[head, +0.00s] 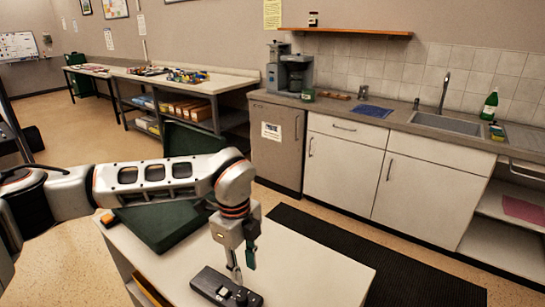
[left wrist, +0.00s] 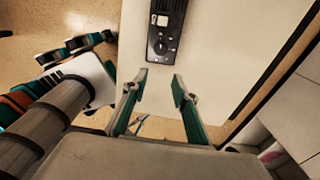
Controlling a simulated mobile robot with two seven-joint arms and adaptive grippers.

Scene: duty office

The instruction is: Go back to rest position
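My left gripper (head: 243,271) points down over the near white table, close above a black handset-like device (head: 224,287). In the left wrist view its two teal-and-grey fingers (left wrist: 160,80) stand apart with nothing between them. The device lies flat just beyond the fingertips in that view (left wrist: 166,28), apart from them. My left arm stretches in from the left of the head view. My right gripper is not in the head view; at the left of the left wrist view its teal-and-grey fingers (left wrist: 76,46) show, seemingly apart and empty, beside the table edge.
The white table (head: 310,262) carries a dark green case (head: 158,226), partly behind my arm, and a small orange item (head: 108,219). A dark mat (head: 400,270) lies on the floor beyond. A counter with a sink (head: 447,123) and a coffee machine (head: 289,73) lines the wall. The table's right part is bare.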

